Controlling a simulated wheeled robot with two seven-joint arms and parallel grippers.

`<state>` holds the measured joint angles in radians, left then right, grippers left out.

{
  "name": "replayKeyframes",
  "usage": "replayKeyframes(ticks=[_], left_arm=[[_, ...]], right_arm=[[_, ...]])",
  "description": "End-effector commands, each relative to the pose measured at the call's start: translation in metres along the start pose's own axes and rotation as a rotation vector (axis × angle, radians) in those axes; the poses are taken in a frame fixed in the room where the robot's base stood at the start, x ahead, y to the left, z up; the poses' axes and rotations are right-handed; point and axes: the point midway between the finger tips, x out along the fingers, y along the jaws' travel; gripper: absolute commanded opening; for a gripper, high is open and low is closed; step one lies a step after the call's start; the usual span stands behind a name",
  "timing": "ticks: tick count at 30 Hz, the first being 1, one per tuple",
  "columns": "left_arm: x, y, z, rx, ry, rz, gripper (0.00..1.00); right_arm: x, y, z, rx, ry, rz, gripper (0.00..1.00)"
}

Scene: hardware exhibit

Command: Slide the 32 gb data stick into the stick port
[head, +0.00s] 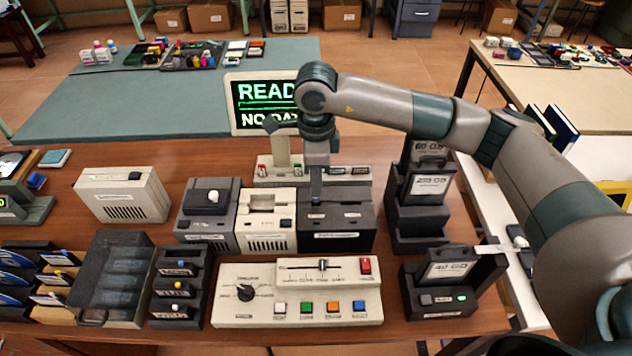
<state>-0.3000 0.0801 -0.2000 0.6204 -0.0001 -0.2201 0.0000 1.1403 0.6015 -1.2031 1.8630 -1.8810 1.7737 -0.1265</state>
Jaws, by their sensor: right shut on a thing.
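My right gripper (316,178) points straight down over a dark box (336,236) in the middle of the table. It is shut on a small, narrow thing, which I take for the 32 gb data stick; its label cannot be read. The fingertips are at the box's top, near its left side. I cannot tell whether the stick is in an opening or just above it. The stick port is not clearly visible; the dark box has small marks on its top and a label on its front. My left gripper is not in view.
Behind the box are a beige rack (263,182) with small coloured sticks and a screen (248,105) partly hidden by my arm. A beige drive box (267,232) adjoins it on the left. A control panel (232,308) stands in front, dark drive towers (416,222) to the right.

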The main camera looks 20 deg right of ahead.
Motion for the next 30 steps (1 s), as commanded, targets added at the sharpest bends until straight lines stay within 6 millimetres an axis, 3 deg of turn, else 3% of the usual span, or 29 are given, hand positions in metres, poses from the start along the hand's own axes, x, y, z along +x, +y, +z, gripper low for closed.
replayKeyframes(ticks=[17,30], left_arm=[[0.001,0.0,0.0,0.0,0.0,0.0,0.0],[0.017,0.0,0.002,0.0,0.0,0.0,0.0]], right_arm=[[0.001,0.0,0.0,0.0,0.0,0.0,0.0],[0.017,0.0,0.0,0.0,0.0,0.0,0.0]])
